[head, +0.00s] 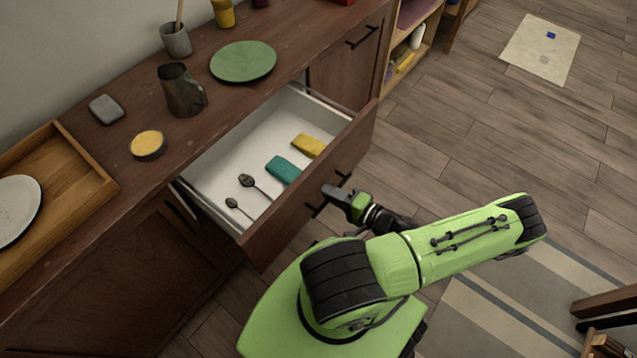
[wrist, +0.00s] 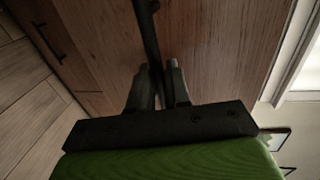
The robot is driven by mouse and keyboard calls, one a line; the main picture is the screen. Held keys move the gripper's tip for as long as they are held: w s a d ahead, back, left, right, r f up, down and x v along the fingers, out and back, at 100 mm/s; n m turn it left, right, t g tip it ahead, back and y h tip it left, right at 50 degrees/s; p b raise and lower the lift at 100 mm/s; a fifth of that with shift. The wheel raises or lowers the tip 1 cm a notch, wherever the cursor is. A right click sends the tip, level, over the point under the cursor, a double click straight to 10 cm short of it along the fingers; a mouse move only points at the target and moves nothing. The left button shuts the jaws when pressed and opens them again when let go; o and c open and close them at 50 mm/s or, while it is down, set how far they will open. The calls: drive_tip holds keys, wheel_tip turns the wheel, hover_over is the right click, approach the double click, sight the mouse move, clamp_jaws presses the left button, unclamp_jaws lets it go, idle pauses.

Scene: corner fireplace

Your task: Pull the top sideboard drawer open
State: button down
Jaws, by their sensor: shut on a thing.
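The top sideboard drawer (head: 312,191) stands well open in the head view, with its white inside showing. In it lie two dark spoons (head: 247,181), a teal block (head: 283,169) and a yellow block (head: 309,146). My gripper (head: 328,194) is at the front of this drawer, shut on its dark bar handle (head: 344,178). In the wrist view the two fingers (wrist: 160,88) stand on either side of the handle bar (wrist: 148,35) against the brown wooden front. My gripper partly hides the handle.
The sideboard top (head: 221,105) holds a green plate (head: 243,61), a metal jug (head: 181,90), a grey cup (head: 175,40), a yellow-topped tin (head: 148,145), a grey block (head: 106,109) and a wooden tray (head: 85,160). Open floor (head: 465,125) lies to the right, with a sheet (head: 541,48) on it.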

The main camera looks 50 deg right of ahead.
drive_tip(key=shift+s, duration=1.3)
drive_tip(key=c, duration=1.3)
unclamp_jaws()
drive_tip(key=s+r+p, duration=0.2)
drive_tip(key=s+r, duration=0.1)
drive_tip(key=s, duration=1.2)
drive_tip(key=shift+s+d, duration=0.25)
